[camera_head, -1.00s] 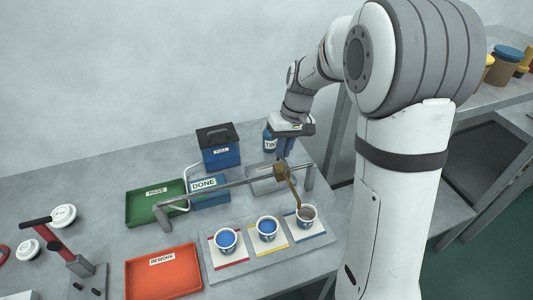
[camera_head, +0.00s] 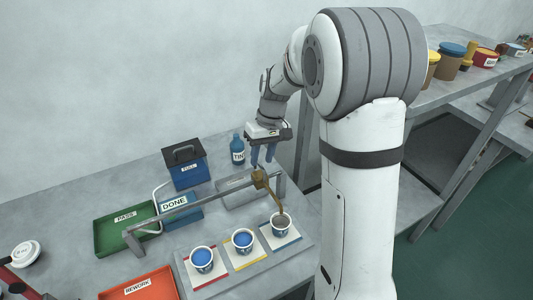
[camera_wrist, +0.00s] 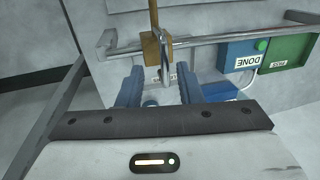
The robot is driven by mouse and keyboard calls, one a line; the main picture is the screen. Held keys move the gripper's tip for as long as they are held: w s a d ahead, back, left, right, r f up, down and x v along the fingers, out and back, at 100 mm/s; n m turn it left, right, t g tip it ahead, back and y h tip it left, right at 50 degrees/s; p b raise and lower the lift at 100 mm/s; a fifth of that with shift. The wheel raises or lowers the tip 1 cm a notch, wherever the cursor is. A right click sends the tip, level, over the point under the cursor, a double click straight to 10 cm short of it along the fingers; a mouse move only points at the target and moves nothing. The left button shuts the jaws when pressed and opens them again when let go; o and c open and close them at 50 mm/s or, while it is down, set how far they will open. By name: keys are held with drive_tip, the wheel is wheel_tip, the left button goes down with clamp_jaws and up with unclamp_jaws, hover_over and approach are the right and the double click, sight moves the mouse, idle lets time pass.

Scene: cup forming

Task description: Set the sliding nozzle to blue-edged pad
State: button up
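The sliding nozzle, a brass block with a curved spout (camera_head: 260,178), sits near the right end of a grey rail (camera_head: 200,204). Its spout tip is over the cup (camera_head: 281,223) on the blue-edged pad (camera_head: 294,238); this cup looks grey inside. My gripper (camera_head: 263,160) is just behind and above the nozzle, its blue fingers apart. In the wrist view, my gripper (camera_wrist: 160,92) is open, and the nozzle block (camera_wrist: 153,50) with its grey upright handle shows ahead, between the finger lines. I see no finger contact with it.
Blue-filled cups stand on the red-edged pad (camera_head: 221,278) and yellow-edged pad (camera_head: 258,259). Behind are a blue FULL box (camera_head: 184,170), a blue bottle (camera_head: 237,150), a DONE box (camera_head: 175,204), a green PASS tray (camera_head: 112,242). A red REWORK tray (camera_head: 150,288) is front left.

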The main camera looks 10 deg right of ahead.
wheel_tip(320, 180, up, 8)
drive_tip(key=d, duration=0.1)
drive_tip(key=shift+w+d+f, duration=0.15)
drive_tip(key=shift+w+d, duration=0.05)
drive_tip(key=shift+d, duration=0.05)
drive_tip(key=shift+s, duration=0.1)
drive_tip(key=s+d+m+t+h, duration=0.2)
drive_tip(key=s+m+t, duration=0.1)
drive_tip(key=s, duration=2)
drive_tip(key=shift+f+t, duration=0.3)
drive_tip(key=shift+f, duration=0.15)
